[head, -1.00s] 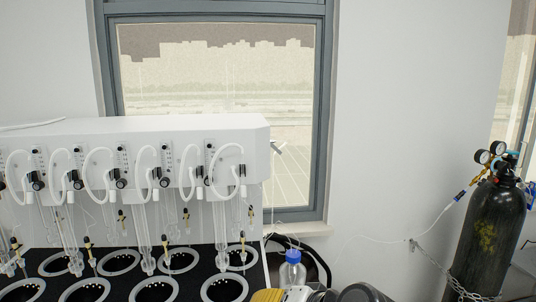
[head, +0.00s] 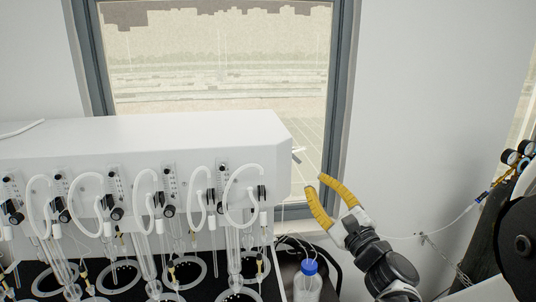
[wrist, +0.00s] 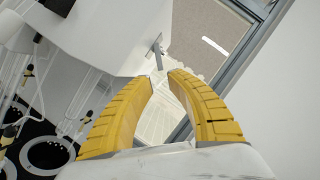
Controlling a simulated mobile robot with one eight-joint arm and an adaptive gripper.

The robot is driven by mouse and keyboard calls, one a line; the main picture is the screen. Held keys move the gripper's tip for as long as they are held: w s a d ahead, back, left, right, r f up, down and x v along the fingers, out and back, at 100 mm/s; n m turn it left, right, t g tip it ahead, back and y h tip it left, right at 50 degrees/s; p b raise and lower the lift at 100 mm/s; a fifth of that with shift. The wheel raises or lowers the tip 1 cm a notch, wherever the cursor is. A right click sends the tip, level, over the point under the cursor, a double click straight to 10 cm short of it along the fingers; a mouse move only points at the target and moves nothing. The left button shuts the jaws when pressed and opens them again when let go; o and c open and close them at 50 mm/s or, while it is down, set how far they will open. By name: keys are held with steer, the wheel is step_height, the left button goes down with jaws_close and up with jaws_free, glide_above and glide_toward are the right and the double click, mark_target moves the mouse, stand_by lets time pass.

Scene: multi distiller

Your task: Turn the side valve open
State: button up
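The side valve (head: 297,157) is a small grey lever on the right end face of the white distiller housing (head: 150,150). In the wrist view the valve (wrist: 156,50) stands just beyond my fingertips, with its lever tilted. My gripper (head: 316,184) has yellow fingers and is to the right of and slightly below the valve in the head view. In the wrist view my gripper (wrist: 161,76) is open, with a gap between the fingertips and nothing between them. The fingers and valve appear apart.
Glass tubes and white hoses (head: 240,200) hang along the housing front. A blue-capped bottle (head: 308,282) stands below my gripper. A window (head: 225,70) is behind the housing. A black gas cylinder with gauges (head: 510,156) is at the right, partly hidden by my arm.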

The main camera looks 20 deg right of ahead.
mark_target(297, 160)
steer(key=x, duration=1)
steer(key=shift+s, duration=0.1)
jaws_close()
